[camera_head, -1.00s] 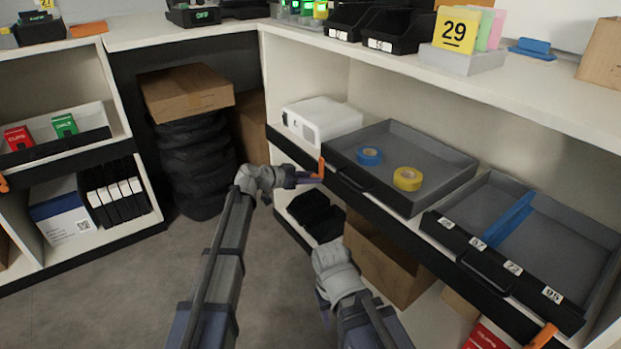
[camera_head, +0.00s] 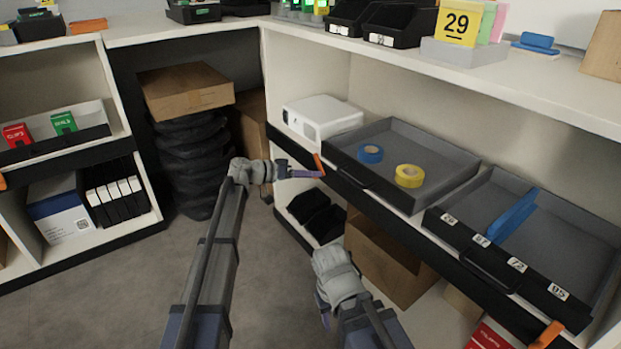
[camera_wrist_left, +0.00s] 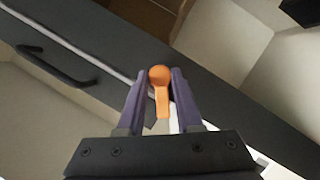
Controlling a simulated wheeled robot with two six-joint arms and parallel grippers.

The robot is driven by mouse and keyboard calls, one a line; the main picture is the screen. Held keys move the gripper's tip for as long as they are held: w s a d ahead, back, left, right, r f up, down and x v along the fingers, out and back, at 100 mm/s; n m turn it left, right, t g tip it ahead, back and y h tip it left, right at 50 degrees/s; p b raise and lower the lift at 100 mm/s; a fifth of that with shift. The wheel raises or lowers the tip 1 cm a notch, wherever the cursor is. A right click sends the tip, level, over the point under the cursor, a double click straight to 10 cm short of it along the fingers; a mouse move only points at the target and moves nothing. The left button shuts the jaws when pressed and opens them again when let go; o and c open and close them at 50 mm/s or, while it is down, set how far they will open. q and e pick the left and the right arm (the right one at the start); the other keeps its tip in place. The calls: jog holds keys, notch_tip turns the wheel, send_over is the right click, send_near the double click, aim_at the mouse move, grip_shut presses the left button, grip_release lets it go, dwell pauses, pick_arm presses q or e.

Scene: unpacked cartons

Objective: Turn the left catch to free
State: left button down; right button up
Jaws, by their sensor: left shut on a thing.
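The left catch is a small orange lever (camera_head: 318,161) on the dark front rail, at the left end of the open grey drawer (camera_head: 440,159). My left gripper (camera_head: 318,173) is shut on this catch. In the left wrist view the orange catch (camera_wrist_left: 160,78) stands between the two purple fingers of the gripper (camera_wrist_left: 158,92), its round end toward the dark rail. In the head view the fingers hide the catch's lower part. My right gripper (camera_head: 322,308) hangs low in front of the shelf; its fingertips are mostly hidden behind its wrist.
The drawer holds a blue tape roll (camera_head: 370,154) and a yellow tape roll (camera_head: 409,176). A second drawer (camera_head: 575,236) with a blue divider stands to its right. Another orange catch (camera_head: 546,335) is at the lower right. Open floor (camera_head: 110,290) lies at left.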

pick_arm(q)
jog(key=n+h+b, duration=0.1)
jog(key=n+b, duration=0.1)
jog(key=n+h+b, duration=0.1)
jog(key=n, duration=0.1)
jog(key=n+g+h+b, duration=0.1)
jog(key=n+b, duration=0.1)
jog(key=n, duration=0.1)
jog(key=shift+w+a+f+b, duration=0.15)
jog(key=shift+f+b, duration=0.15)
jog(key=shift+n, duration=0.3)
dwell(0.4)
jog(key=c, duration=0.6)
grip_release()
jog(key=v, duration=0.7)
jog(key=shift+a, duration=0.4)
